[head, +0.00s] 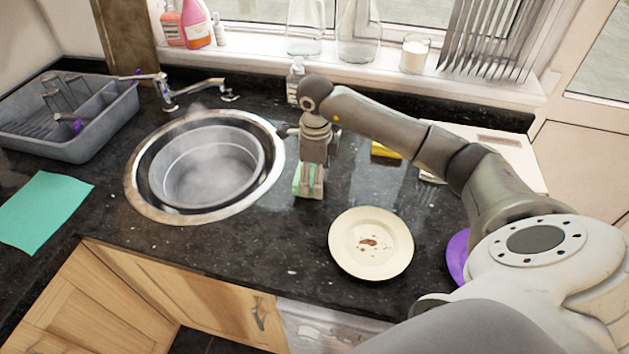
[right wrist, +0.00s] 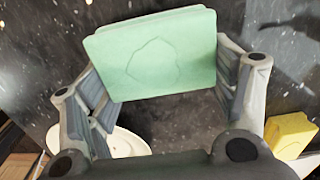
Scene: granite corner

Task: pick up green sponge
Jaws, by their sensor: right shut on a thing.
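The green sponge (head: 300,180) is between the fingers of my right gripper (head: 309,188), just right of the sink in the head view. In the right wrist view the sponge (right wrist: 158,55) is a pale green block with a faint outline on its face. The two fingers of my right gripper (right wrist: 165,85) press on its left and right sides. The counter shows below the sponge; I cannot tell how far it is above the surface. My left gripper is not in view.
A round sink (head: 265,190) holds a grey basin (head: 207,165). A stained plate (head: 371,217) lies to the right; a yellow sponge (head: 385,150) lies behind it. A grey dish rack (head: 100,140) and teal cloth (head: 42,210) are at the left. Bottles and jars line the sill.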

